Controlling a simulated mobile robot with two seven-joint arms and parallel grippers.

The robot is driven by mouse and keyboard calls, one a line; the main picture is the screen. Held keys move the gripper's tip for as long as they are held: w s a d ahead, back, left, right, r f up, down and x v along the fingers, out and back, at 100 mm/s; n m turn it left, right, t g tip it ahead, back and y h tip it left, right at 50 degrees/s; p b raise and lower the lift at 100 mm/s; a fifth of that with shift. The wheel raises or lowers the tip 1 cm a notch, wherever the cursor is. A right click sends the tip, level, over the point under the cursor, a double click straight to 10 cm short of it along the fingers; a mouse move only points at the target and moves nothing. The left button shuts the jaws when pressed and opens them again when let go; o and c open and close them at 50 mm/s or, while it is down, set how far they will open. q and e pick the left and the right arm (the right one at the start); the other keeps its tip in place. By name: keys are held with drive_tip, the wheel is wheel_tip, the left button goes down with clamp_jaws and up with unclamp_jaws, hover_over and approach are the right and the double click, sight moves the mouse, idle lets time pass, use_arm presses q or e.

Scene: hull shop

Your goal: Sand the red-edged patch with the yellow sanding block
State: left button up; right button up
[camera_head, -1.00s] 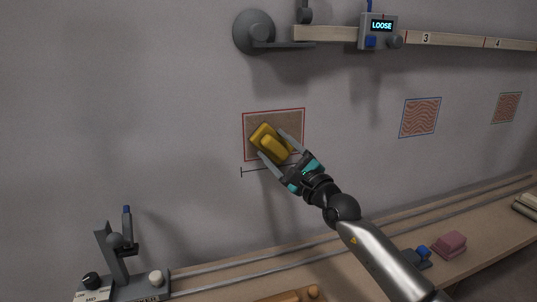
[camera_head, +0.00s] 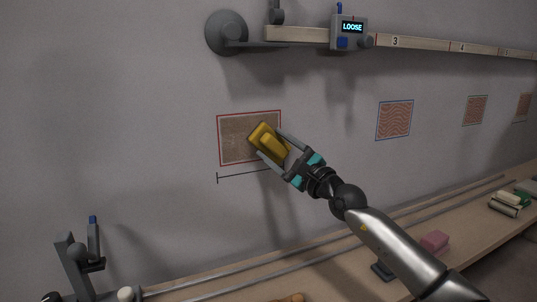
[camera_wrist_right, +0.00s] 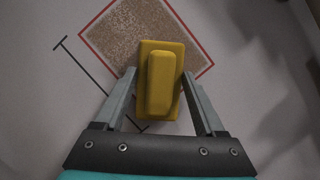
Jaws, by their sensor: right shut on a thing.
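The red-edged patch (camera_head: 234,147) is a brown speckled rectangle on the grey wall, left of centre in the head view. It also shows in the right wrist view (camera_wrist_right: 116,38), tilted. My right gripper (camera_head: 273,151) is shut on the yellow sanding block (camera_head: 266,141). The block lies over the patch's right part and hides some of it. In the right wrist view the block (camera_wrist_right: 161,80) sits between the two fingers (camera_wrist_right: 160,98) and overlaps the patch's lower edge. I cannot tell whether the block touches the wall. My left gripper is not in view.
A wooden rail (camera_head: 395,42) with a grey box (camera_head: 349,32) reading LOOSE runs above the patch. Below is a bench (camera_head: 330,268) with a pink block (camera_head: 434,241) and a grey stand (camera_head: 78,265).

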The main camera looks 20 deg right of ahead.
sight(265, 144)
drive_tip(key=shift+d+r, duration=0.1)
drive_tip(key=shift+r, duration=0.1)
drive_tip(key=shift+w+d+r, duration=0.1)
drive_tip(key=shift+d+r, duration=0.05)
drive_tip(key=shift+d, duration=0.15)
drive_tip(key=shift+d+f, duration=0.2)
drive_tip(key=shift+d, duration=0.95)
drive_tip(key=shift+r+p, duration=0.65)
drive_tip(key=shift+r, duration=0.1)
drive_tip(key=a+p, duration=0.1)
drive_tip(key=p, duration=0.2)
drive_tip(key=shift+a+r, duration=0.25)
drive_tip(key=shift+a, duration=0.15)
drive_tip(key=shift+a+p, duration=0.7)
drive_tip(key=shift+p, duration=0.4)
drive_tip(key=shift+a+f+p, duration=0.1)
drive_tip(key=shift+a+p, duration=1.1)
drive_tip(key=shift+a+f, duration=0.15)
drive_tip(key=shift+a, duration=0.2)
drive_tip(key=shift+a+p, duration=0.75)
drive_tip(key=shift+p, duration=0.2)
drive_tip(key=shift+a+p, duration=0.55)
drive_tip(key=shift+a, duration=0.3)
